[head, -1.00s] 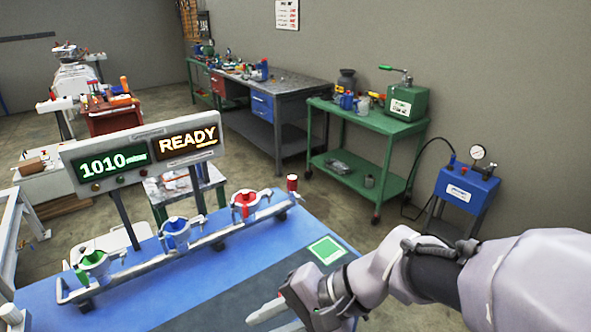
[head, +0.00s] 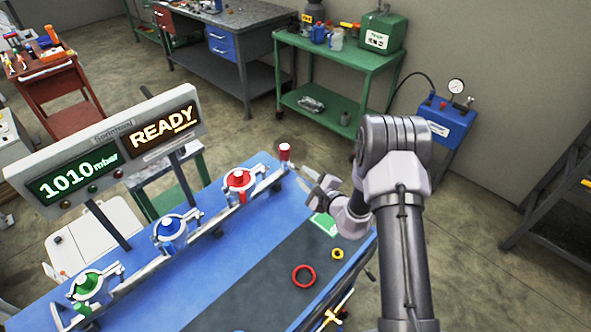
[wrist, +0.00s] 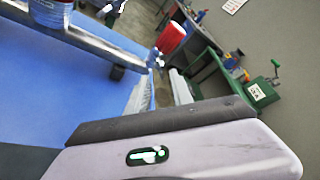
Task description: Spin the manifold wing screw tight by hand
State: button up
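The manifold is a grey rail (head: 160,256) along the back of the blue workbench, with green (head: 88,284), blue (head: 170,228) and red (head: 240,180) clamped fittings. A red upright knob (head: 285,152) stands at its right end. It also shows at upper middle in the wrist view (wrist: 171,37). I cannot make out wings on it. My gripper (head: 304,178) is just right of and below this knob in the head view, apart from it, with its fingers spread and nothing between them. A dark finger edge crosses the lower wrist view.
The display (head: 110,150) behind the rail reads 1010 mbar and READY. A green cart (head: 330,88) and blue pump box (head: 446,122) stand beyond.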

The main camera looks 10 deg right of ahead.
aim_at(297, 169)
jog(key=b+x, duration=0.1)
jog(key=x, duration=0.5)
jog(key=shift+w+a, duration=0.1)
jog(key=shift+w, duration=0.1)
grip_shut()
